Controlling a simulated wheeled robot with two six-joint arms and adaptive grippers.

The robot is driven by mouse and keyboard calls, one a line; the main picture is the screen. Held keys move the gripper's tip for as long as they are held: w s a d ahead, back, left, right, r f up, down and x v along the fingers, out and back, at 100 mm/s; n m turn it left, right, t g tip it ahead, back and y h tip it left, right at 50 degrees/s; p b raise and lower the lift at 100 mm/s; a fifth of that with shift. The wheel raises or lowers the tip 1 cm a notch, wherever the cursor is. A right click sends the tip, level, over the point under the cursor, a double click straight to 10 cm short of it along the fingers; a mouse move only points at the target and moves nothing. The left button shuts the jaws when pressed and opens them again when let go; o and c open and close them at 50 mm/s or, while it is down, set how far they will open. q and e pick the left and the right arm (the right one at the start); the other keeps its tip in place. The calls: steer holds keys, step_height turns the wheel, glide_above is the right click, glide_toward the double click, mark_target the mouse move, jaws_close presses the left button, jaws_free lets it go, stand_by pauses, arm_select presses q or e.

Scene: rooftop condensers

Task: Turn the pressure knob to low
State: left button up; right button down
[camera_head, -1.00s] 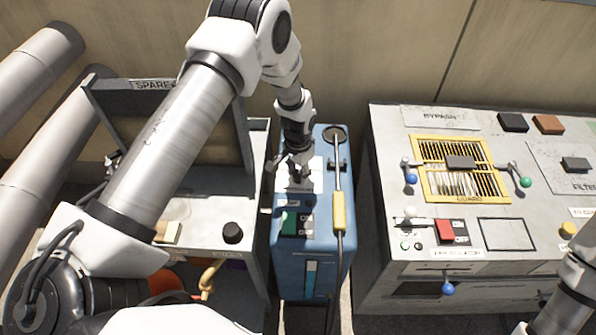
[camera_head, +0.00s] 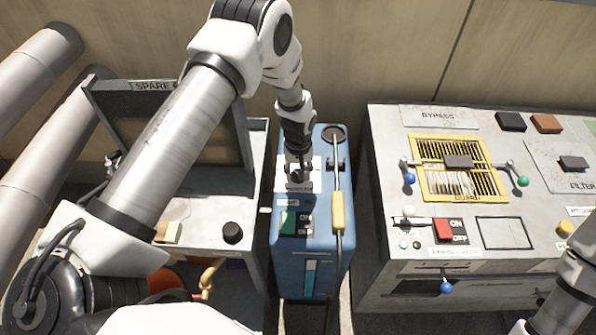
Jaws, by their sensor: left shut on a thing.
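The pressure knob sits on a white label plate (camera_head: 284,184) on top of the blue machine (camera_head: 312,250). My left gripper (camera_head: 299,176) points down over this plate and is shut on the knob. The fingers and wrist hide nearly all of the knob, so I cannot tell where it points. My right gripper is out of view; only part of my right arm shows at the lower right.
A yellow-handled wand (camera_head: 338,212) lies along the machine's right side. A green switch (camera_head: 289,222) is in front of the plate. A grey panel (camera_head: 380,220) with levers stands right. A bench with a black knob (camera_head: 232,232) stands left.

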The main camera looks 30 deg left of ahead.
arm_select(q)
steer(key=shift+n, duration=0.6)
steer(key=o, duration=1.1)
steer(key=shift+o, duration=0.2)
step_height(320, 180, up, 12)
steer(key=shift+f, duration=0.1)
